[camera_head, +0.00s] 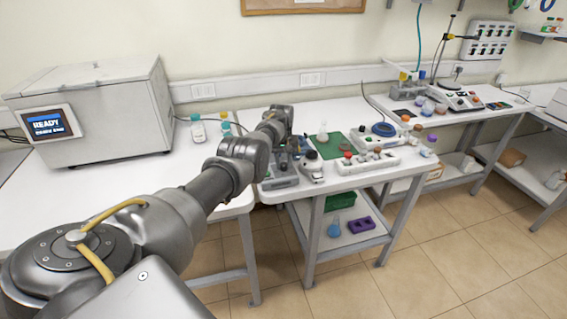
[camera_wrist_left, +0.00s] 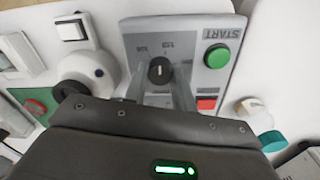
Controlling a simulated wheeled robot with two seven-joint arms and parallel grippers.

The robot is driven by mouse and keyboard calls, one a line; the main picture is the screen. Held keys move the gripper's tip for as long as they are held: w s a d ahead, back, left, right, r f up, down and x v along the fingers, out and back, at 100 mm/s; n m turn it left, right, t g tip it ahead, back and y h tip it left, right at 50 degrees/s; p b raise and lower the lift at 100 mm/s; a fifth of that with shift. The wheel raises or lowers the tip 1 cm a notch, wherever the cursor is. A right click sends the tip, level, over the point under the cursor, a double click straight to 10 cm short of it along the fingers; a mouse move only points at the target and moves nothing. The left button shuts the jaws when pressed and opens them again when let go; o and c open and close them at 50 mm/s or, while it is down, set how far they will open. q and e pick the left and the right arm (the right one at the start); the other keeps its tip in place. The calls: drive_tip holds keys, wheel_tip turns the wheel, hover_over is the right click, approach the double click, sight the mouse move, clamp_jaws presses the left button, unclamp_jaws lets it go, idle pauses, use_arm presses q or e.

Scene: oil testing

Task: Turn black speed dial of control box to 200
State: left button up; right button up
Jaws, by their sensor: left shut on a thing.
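The grey control box shows in the left wrist view (camera_wrist_left: 185,32) and on the middle table in the head view (camera_head: 280,184). In the left wrist view its black speed dial (camera_wrist_left: 160,70) has a white pointer mark and small printed numbers around it, upside down and too small to read surely. A green button (camera_wrist_left: 217,57) beside the word START and a red button (camera_wrist_left: 206,104) are right of the dial. My left gripper (camera_wrist_left: 160,88) is shut on the dial, one finger on each side. In the head view the wrist and arm partly hide the box. My right gripper is not in view.
A white rounded device (camera_head: 312,168) stands close beside the control box. A green mat (camera_head: 333,146), a flask (camera_head: 323,134) and other instruments are farther back and right. A large grey machine with a READY screen (camera_head: 48,124) stands on the left table, whose front is clear.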

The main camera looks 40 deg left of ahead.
use_arm(q)
drive_tip(key=m+b, duration=0.1)
drive_tip(key=m, duration=0.2)
drive_tip(key=shift+f+m, duration=0.15)
drive_tip(key=shift+m, duration=0.25)
drive_tip(key=m+b, duration=0.1)
drive_tip(key=m, duration=0.2)
drive_tip(key=shift+b, duration=0.4)
drive_tip(key=m+b, duration=0.2)
drive_tip(key=m, duration=0.3)
drive_tip(key=shift+m+b, duration=1.05)
drive_tip(key=shift+m, duration=0.55)
drive_tip(key=shift+d, duration=0.1)
drive_tip(key=o, duration=1)
drive_tip(key=shift+w, duration=0.1)
drive_tip(key=shift+r, duration=0.2)
